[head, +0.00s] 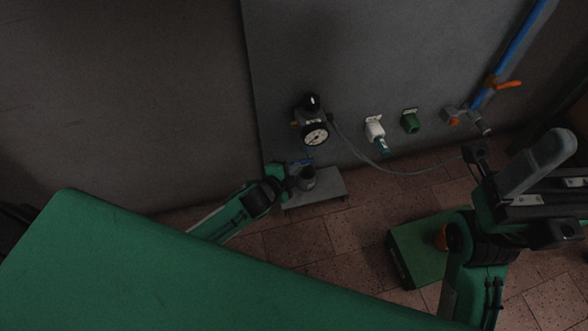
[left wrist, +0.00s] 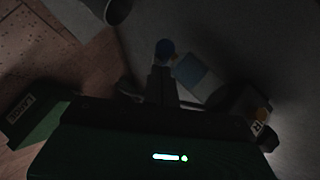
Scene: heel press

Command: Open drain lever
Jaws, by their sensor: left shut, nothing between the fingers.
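A small blue lever (head: 304,161) sits low by the wall, below the round pressure gauge (head: 316,136). A blue rounded end, probably of this lever, shows in the left wrist view (left wrist: 165,47). My left gripper (head: 289,170) is beside the lever, with its fingers shut and empty. In the left wrist view the dark fingers point toward the blue end; I cannot tell whether they touch it. A grey cup (head: 306,178) stands just below the lever. My right gripper (head: 535,165) is at the right, well away; its finger state is unclear.
A metal stand (head: 325,190) holds the cup. A white fitting (head: 375,130) and a green fitting (head: 410,121) are on the wall. A green box (head: 418,246) stands on the tiled floor. A hose curves rightward.

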